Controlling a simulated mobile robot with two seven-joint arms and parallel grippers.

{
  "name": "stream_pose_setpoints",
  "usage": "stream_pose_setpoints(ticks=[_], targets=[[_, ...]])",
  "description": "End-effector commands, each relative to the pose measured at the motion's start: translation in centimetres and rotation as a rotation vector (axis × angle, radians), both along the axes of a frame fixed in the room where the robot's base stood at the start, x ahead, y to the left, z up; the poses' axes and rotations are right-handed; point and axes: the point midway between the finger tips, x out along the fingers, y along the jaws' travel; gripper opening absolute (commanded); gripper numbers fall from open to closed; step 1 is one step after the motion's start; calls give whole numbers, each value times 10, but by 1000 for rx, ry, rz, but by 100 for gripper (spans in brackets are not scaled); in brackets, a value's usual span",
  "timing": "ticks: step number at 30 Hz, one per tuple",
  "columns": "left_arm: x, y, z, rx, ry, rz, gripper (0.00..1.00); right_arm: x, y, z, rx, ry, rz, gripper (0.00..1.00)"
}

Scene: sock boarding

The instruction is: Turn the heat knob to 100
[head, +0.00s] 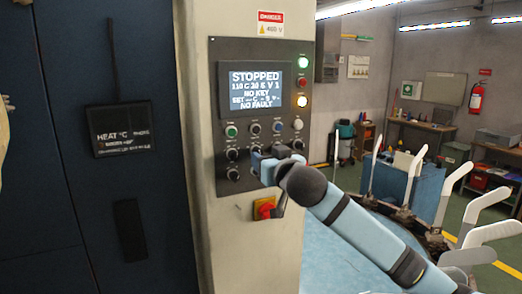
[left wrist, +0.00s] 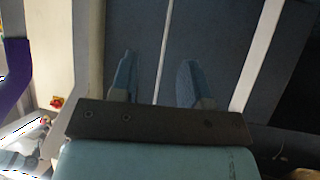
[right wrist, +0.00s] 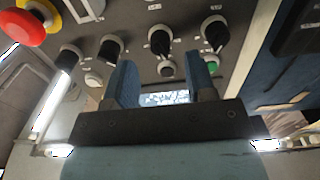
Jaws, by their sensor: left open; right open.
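My left gripper (left wrist: 157,62) is open and empty, facing dark blue panels.
A red emergency knob (head: 264,207) on yellow sits below the panel. A dark plate marked HEAT °C (head: 121,129) is on the blue door at left. Several white sock boards (head: 414,175) stand at right behind my right arm.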

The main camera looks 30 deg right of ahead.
Motion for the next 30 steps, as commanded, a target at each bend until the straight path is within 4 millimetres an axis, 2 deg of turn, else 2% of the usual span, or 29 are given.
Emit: stream_pose_setpoints(ticks=[3, 7, 18, 19, 25, 30], targets=[[-1, 1, 6, 1, 2, 3, 43, 19, -1, 2, 0, 1, -1, 51], [-2, 1, 8, 2, 4, 4, 43, 32, -2, 1, 1, 2, -1, 51], [-4, 1, 7, 0, 8, 6, 43, 39, -2, -1, 0, 0, 0, 51], [-4, 1, 7, 0, 8, 6, 43, 39, -2, -1, 0, 0, 0, 48], [-4, 1, 7, 0, 8, 6, 43, 39, -2, -1, 0, 1, 0, 2], [-4, 1, 8, 0, 7, 6, 43, 39, -2, 0, -4, 1, 0, 2]])
